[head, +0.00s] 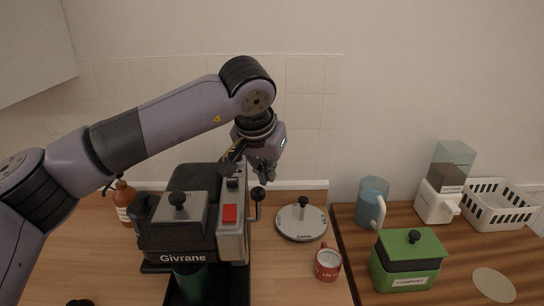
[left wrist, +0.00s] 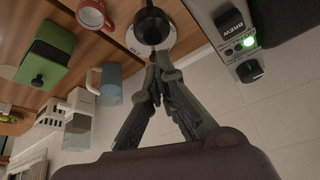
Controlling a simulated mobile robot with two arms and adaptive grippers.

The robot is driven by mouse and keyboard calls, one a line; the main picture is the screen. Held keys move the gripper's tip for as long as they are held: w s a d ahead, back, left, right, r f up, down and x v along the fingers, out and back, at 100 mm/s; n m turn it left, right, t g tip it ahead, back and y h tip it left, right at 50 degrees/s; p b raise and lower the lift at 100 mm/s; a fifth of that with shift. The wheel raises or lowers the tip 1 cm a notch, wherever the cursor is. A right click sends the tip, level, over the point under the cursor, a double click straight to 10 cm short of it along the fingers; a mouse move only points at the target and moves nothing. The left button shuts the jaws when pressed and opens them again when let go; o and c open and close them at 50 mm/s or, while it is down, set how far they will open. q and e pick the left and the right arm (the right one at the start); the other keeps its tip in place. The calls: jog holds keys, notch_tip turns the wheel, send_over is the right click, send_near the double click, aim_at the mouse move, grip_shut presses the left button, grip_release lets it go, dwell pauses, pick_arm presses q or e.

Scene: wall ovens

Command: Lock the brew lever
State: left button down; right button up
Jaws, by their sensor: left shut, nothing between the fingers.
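The coffee machine (head: 182,258), marked Givrane, stands on the counter in the head view. A black-knobbed lever (head: 257,193) sticks out at its right side, beside a red switch (head: 229,214). My left gripper (head: 263,178) is over the lever, fingers pointing down, shut and empty. In the left wrist view, the shut fingertips (left wrist: 160,60) are just short of a large black knob (left wrist: 150,27); I cannot tell whether they touch it. My right gripper is out of view.
Further right are a blue pitcher (head: 371,203), a green compost box (head: 407,262), a grinder (head: 443,190) and a white basket (head: 498,205). A brown bottle (head: 123,200) stands left.

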pick_arm(q)
jog(key=shift+s+a, duration=0.15)
jog(key=shift+s, duration=0.15)
jog(key=shift+f, duration=0.1)
